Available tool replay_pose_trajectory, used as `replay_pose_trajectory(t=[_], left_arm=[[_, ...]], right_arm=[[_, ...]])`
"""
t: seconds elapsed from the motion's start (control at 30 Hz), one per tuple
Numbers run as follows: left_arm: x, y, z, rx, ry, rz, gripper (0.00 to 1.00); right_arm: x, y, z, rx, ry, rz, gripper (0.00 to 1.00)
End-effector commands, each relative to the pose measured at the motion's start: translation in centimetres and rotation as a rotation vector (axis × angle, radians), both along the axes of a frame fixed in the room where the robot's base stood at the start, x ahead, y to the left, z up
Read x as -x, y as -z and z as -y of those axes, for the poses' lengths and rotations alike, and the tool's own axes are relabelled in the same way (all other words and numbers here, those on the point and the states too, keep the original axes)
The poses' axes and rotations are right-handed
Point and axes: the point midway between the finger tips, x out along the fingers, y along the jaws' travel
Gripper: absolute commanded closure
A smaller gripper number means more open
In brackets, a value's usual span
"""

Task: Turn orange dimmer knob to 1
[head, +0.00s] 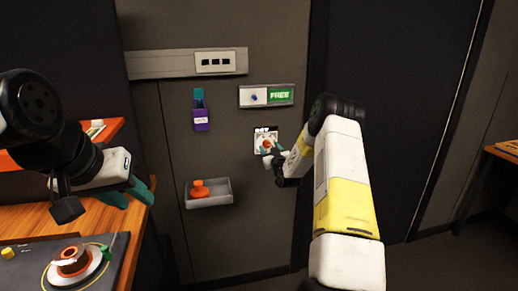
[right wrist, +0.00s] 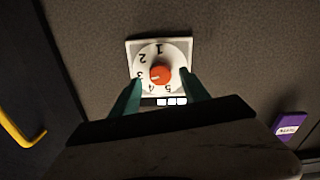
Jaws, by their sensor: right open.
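The orange dimmer knob (right wrist: 160,74) sits at the centre of a white round dial on a square plate (right wrist: 134,45). The dial appears upside down in the right wrist view, with 1 at the top and 2, 3, 4, 5 running down the left and along the bottom. A pale mark on the knob seems to face left, near 3. My right gripper (right wrist: 161,82) is open, its teal fingers on either side of the dial; contact with the knob cannot be told. In the head view the knob (head: 267,144) is small and partly covered. My left gripper (head: 130,194) hangs open and empty at the left.
On the panel are a FREE sign (head: 279,96), a purple holder (head: 201,120), a switch strip (head: 215,62) and a grey tray (head: 210,202) with an orange object (head: 200,189).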

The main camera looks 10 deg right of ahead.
Motion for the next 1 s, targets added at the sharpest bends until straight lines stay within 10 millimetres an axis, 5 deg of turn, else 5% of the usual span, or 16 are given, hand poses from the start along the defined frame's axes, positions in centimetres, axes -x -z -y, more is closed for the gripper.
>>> replay_pose_trajectory(t=[0.4, 0.67, 1.0], left_arm=[[0.00, 0.00, 0.00, 0.000, 0.000, 0.000, 0.64], [0.00, 0.00, 0.00, 0.000, 0.000, 0.000, 0.64], [0.00, 0.00, 0.00, 0.000, 0.000, 0.000, 0.64]], right_arm=[[-1.18, -0.02, -0.08, -0.001, 0.000, -0.001, 0.46], [-1.16, -0.01, -0.08, -0.001, 0.000, -0.001, 0.97], [-1.14, 0.00, -0.07, -0.033, 0.000, -0.003, 1.00]])
